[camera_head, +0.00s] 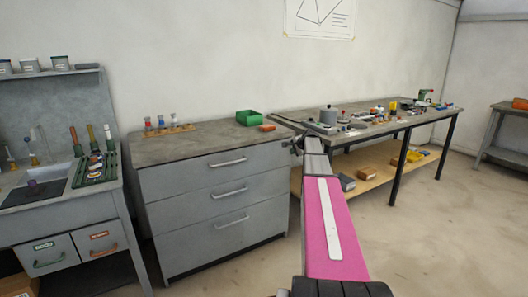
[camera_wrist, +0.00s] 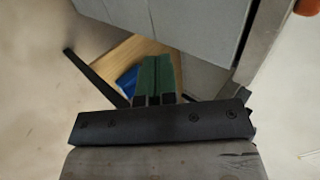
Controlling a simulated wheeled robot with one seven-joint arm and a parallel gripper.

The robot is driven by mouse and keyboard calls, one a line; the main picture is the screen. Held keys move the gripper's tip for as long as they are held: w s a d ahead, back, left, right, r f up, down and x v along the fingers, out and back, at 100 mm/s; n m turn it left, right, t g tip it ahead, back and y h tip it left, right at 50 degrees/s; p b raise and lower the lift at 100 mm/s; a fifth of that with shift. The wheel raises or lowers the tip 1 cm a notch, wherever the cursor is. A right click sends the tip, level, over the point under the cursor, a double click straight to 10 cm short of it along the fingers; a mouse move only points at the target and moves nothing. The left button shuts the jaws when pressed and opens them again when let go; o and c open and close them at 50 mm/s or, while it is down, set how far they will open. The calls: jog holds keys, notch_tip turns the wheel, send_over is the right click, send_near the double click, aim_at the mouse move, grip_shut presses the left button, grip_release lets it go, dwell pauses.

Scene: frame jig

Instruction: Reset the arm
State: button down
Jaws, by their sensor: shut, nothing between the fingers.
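My arm, with a pink link, reaches forward from the bottom of the head view toward the gap between the grey drawer cabinet (camera_head: 215,190) and the long workbench (camera_head: 390,125). My gripper (camera_head: 295,146) is small and partly hidden at the arm's far end, near the bench's left corner. In the wrist view my gripper (camera_wrist: 156,62) shows its two green fingers side by side, shut with nothing between them. Whether it touches the bench or cabinet I cannot tell.
On the cabinet are a green bin (camera_head: 249,118) and a rack of small bottles (camera_head: 168,130). The workbench holds several small parts above a wooden lower shelf (camera_head: 378,168). A grey station (camera_head: 60,195) stands at the left. Open floor (camera_head: 440,230) lies at the right.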

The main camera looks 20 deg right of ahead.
jog(key=s+a+f+n+g, duration=0.2)
jog(key=s+a+f+n, duration=0.3)
jog(key=s+a, duration=0.45)
jog(key=s+a+f+n+g, duration=0.2)
jog(key=s+a+f, duration=0.5)
jog(key=s+a, duration=0.25)
jog(key=s+a+f+n+g, duration=0.35)
jog(key=s+a+f, duration=0.25)
jog(key=s+a, duration=0.3)
jog(key=s+a+f+n+h, duration=0.1)
jog(key=s+a+n, duration=0.1)
jog(key=s, duration=0.5)
jog(key=s+a+f+n+g+h, duration=0.1)
jog(key=s+a+n, duration=0.1)
jog(key=s, duration=0.5)
jog(key=shift+f, duration=0.3)
jog(key=shift+s+n+g, duration=0.1)
jog(key=shift+n+g, duration=0.15)
